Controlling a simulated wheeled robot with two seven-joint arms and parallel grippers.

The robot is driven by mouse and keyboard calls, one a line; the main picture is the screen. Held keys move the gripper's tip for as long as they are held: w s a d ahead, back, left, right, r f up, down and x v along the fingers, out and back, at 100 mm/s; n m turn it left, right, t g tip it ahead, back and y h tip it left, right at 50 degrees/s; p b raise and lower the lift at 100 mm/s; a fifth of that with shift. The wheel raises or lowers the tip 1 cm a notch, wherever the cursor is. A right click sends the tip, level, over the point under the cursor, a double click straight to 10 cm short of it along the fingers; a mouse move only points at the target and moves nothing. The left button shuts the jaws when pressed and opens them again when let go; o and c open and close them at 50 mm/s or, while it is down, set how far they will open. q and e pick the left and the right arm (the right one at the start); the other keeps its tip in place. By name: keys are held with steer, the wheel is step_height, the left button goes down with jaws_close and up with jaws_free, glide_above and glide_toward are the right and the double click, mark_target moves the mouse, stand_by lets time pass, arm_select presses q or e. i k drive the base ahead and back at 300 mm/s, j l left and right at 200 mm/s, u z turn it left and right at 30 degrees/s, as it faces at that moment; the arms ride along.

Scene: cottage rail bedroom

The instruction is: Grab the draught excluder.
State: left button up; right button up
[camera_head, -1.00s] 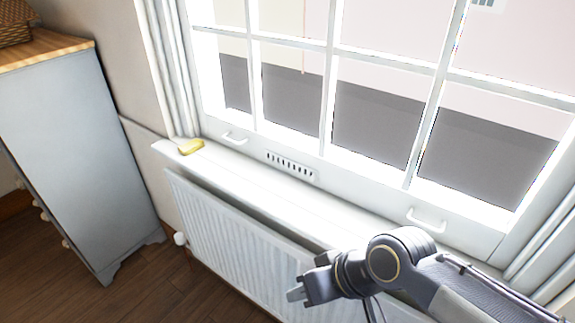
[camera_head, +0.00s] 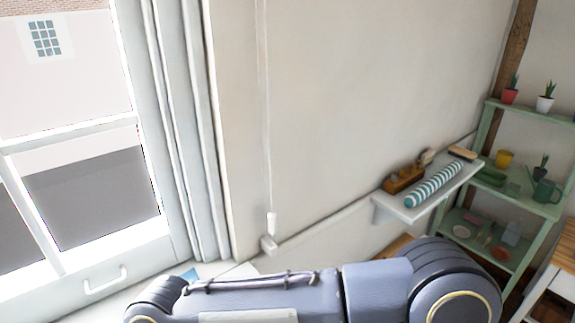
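A teal-and-white striped roll (camera_head: 434,185), which looks like the draught excluder, lies lengthwise on a white wall shelf (camera_head: 411,213) right of centre. Its whole length shows, and nothing covers it. One of my arms crosses the bottom of the view below and in front of the shelf, well apart from the roll. Neither of my grippers is in the frame.
Wooden items (camera_head: 404,179) and a brush-like object (camera_head: 462,153) share the shelf. A green shelf unit (camera_head: 527,116) with potted plants and a watering can (camera_head: 545,191) stands at the right. The sash window (camera_head: 85,200) is at the left. A pale wooden stool or table (camera_head: 556,275) is at the lower right.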

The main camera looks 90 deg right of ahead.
mark_target(413, 199)
steer(key=z, duration=3.9)
steer(key=u, duration=0.5)
steer(key=i+l+u, duration=0.8)
steer(key=l+u, duration=0.15)
steer(key=i+l, duration=0.2)
steer(key=l, duration=0.2)
steer(key=i+l, duration=0.15)
steer(key=l, duration=0.25)
steer(key=i+l, duration=0.2)
steer(key=l, duration=0.2)
steer(key=i+l+u, duration=0.1)
steer(key=l, duration=0.25)
steer(key=i, duration=0.05)
